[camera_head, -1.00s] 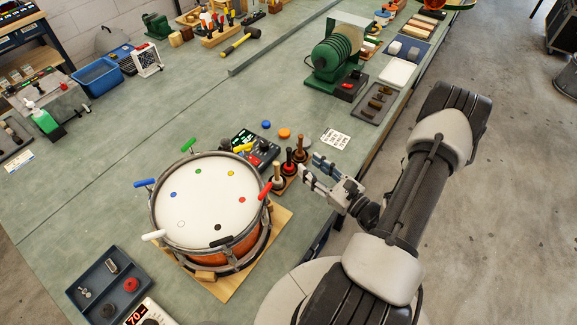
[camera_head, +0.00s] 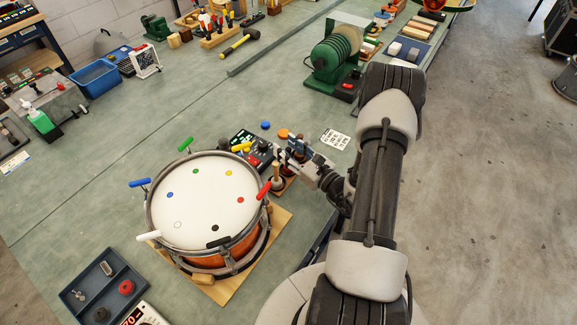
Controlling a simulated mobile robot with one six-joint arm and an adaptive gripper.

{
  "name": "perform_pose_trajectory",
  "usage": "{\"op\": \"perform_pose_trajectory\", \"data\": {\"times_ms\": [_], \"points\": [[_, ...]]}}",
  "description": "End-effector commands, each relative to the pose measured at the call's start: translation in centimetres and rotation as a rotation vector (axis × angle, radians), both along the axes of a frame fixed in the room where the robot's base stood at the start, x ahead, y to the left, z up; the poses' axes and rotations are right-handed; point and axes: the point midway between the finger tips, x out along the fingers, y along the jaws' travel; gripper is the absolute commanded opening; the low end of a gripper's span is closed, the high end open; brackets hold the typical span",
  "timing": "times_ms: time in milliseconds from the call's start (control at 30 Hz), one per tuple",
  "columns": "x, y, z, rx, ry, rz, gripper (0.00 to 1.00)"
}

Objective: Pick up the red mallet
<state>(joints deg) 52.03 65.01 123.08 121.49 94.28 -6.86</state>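A small wooden mallet rack (camera_head: 286,188) stands just right of the drum. The pale mallet (camera_head: 276,174) at its near end is upright and partly visible. The darker, reddish mallets behind it are hidden by my gripper, so I cannot single out the red one. My gripper (camera_head: 283,143) is over the far part of the rack, its fingers pointing left. Its fingers look spread, but what lies between them is too small and covered to tell.
The drum (camera_head: 205,200) with coloured tuning keys stands close left on a wooden board (camera_head: 283,222). A dark control box (camera_head: 262,152), an orange disc (camera_head: 283,133) and a blue disc (camera_head: 265,125) lie nearby. A white card (camera_head: 335,139) lies to the right. A green grinder (camera_head: 335,60) stands farther back.

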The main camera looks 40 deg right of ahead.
Motion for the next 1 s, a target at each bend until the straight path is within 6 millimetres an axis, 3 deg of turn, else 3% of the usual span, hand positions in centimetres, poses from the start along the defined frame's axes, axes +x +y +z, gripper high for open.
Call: {"op": "perform_pose_trajectory", "data": {"times_ms": [67, 633, 1000], "points": [[-0.02, -0.01, 0.01, 0.000, 0.000, 0.000, 0.39], [-0.06, 0.00, -0.01, 0.000, 0.001, 0.001, 0.01], [-0.06, 0.01, 0.00, 0.000, 0.000, 0.001, 0.00]]}}
